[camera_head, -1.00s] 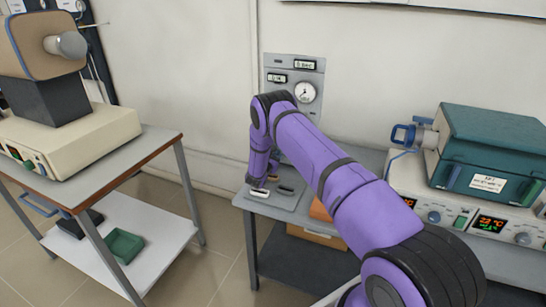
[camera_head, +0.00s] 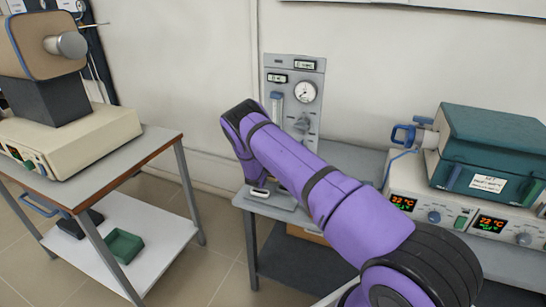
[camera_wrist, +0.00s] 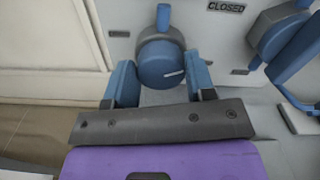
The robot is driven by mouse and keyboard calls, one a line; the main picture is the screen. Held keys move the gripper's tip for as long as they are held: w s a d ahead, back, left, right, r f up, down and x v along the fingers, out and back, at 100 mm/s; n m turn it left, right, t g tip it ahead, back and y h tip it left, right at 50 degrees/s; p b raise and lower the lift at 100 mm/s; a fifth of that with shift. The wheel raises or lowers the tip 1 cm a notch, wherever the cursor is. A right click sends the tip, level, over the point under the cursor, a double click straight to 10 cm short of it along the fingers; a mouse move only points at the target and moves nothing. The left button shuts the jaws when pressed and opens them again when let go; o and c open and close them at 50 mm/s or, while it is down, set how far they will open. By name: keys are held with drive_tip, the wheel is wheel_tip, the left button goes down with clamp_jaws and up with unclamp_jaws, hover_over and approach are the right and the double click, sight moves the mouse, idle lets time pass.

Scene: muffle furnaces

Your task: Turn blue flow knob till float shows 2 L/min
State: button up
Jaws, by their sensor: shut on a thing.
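A blue flow knob (camera_wrist: 160,66) with a white line on its face shows in the wrist view. My gripper (camera_wrist: 160,72) has one blue finger on each side of the knob and is shut on it. The white line points to the right, tilted slightly up. In the head view, the grey gas panel (camera_head: 317,71) carries a pale flow tube (camera_head: 277,105); its float and scale are too small to read. The knob and my gripper are hidden behind my purple arm in that view.
The panel has a round gauge (camera_head: 306,91) and a grey knob (camera_head: 302,123). In the wrist view, a CLOSED label (camera_wrist: 226,7) and a blue-grey fitting (camera_wrist: 285,30) sit close to the right. A teal furnace (camera_head: 492,150) stands further right on the bench.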

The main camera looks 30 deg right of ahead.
drive_tip(key=n, duration=0.4)
drive_tip(key=shift+a, duration=0.15)
drive_tip(key=shift+w+f+n, duration=0.1)
drive_tip(key=shift+n, duration=1.7)
drive_tip(key=o, duration=0.9)
drive_tip(key=shift+o, duration=0.2)
drive_tip(key=v, duration=1)
drive_tip(key=shift+s+a, duration=0.3)
